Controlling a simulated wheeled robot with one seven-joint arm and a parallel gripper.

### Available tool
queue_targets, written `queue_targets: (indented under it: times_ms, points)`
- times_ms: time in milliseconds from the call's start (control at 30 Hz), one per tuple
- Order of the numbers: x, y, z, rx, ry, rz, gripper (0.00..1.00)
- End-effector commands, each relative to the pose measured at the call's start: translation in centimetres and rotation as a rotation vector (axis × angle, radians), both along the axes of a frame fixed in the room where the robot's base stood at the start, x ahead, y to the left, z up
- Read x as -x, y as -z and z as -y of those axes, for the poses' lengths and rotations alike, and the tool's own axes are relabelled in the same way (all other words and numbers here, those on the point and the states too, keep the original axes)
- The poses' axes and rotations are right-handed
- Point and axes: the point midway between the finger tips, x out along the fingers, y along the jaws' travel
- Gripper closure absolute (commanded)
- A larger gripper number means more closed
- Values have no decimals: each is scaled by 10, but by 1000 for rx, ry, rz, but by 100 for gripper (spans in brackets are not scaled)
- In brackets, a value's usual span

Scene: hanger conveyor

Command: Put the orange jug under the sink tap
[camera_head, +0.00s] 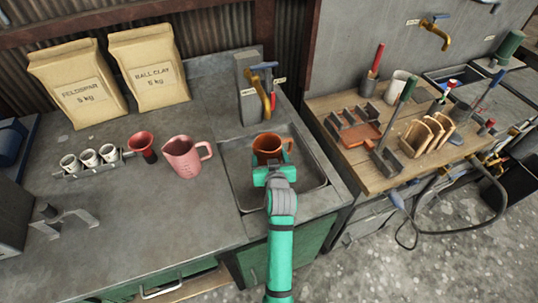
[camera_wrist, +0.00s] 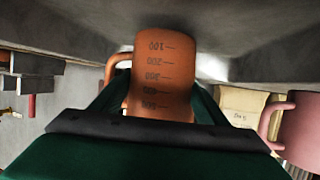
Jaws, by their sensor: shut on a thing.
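The orange jug (camera_head: 267,146) is in or just above the sink basin (camera_head: 232,165), with its handle to the right in the head view. My gripper (camera_head: 273,172) is shut on its near side. The wrist view shows the jug (camera_wrist: 165,75) between my fingers, with dark measuring marks that read upside down. The yellow sink tap (camera_head: 264,95) with a blue lever stands on a grey block behind the basin. Its spout is above the jug in the head view. I cannot tell whether the jug's mouth is directly below the spout, or whether its base touches the basin.
A pink jug (camera_head: 184,156) stands on the counter left of the sink, beside a red funnel (camera_head: 141,144) and a rack of small cups (camera_head: 89,160). Two bags (camera_head: 150,68) stand at the back. A wooden bench (camera_head: 365,180) with tools is to the right.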

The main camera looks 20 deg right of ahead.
Motion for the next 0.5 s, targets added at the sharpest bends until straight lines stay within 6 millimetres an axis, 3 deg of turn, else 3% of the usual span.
queue_targets:
  times_ms: [133,167,233,500]
  points:
    - [0,11,-3,-7,-3,-12,57]
    - [0,12,-3,-8,-4,-14,30]
    - [0,13,-4,-8,-4,-16,13]
    - [1,14,-5,-11,-7,-17,13]
